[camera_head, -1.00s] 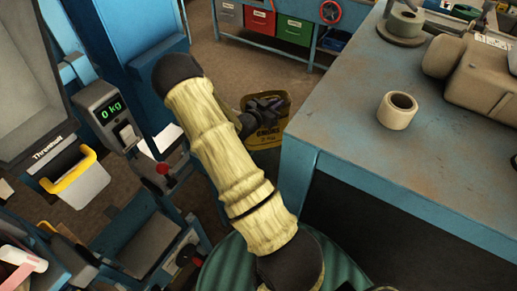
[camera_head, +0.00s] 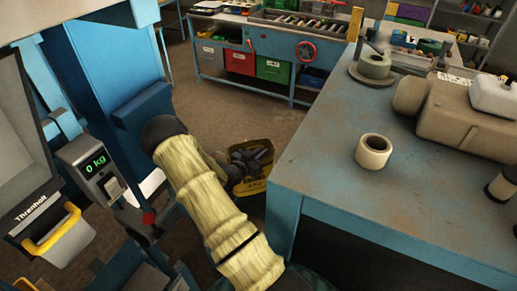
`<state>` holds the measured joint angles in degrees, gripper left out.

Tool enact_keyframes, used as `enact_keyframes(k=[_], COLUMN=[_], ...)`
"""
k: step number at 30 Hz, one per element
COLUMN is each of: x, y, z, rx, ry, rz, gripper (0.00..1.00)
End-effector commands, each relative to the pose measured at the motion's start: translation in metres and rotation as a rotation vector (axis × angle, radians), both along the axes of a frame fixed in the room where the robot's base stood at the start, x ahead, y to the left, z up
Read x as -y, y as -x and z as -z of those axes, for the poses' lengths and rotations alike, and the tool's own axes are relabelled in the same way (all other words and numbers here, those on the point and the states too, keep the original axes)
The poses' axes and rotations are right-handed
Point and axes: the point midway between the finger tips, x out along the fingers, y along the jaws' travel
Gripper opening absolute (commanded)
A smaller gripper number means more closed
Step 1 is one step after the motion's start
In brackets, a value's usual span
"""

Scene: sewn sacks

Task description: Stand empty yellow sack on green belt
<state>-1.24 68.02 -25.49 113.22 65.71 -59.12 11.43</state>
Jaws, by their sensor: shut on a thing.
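My gripper (camera_head: 258,158) is in front of my sleeved arm, low between the blue machine and the workbench. It is shut on the yellow sack (camera_head: 254,187), which hangs below it with dark print on its face. The sack's rim shows as a yellow edge around the gripper, and its lower part is partly hidden by my arm and the bench corner. I cannot make out a green belt in this view.
A blue-legged workbench (camera_head: 315,180) is close on the right, carrying a tape roll (camera_head: 373,151) and a beige machine (camera_head: 470,118). A scale machine (camera_head: 85,165) reading 0 kg stands left. Open floor (camera_head: 215,100) leads to a blue roller conveyor (camera_head: 275,40) at the back.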

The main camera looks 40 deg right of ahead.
Motion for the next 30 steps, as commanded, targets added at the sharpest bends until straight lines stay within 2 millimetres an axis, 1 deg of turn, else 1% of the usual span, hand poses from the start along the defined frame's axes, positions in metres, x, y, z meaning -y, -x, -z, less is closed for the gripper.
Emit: enact_keyframes(k=[1,7,17,20,23,30], x=[0.002,0.002,0.001,0.001,0.001,0.002], y=[0.0,-0.001,-0.002,-0.001,-0.002,-0.001], z=[-0.001,0.009,0.011,0.014,0.02,0.043], rx=[0.007,0.011,0.011,0.009,0.009,0.008], ry=[0.011,0.012,0.011,0.011,0.01,0.012], rz=[0.001,0.0,0.0,0.0,-0.001,-0.001], gripper=[0.0,0.0,0.0,0.0,0.0,0.0])
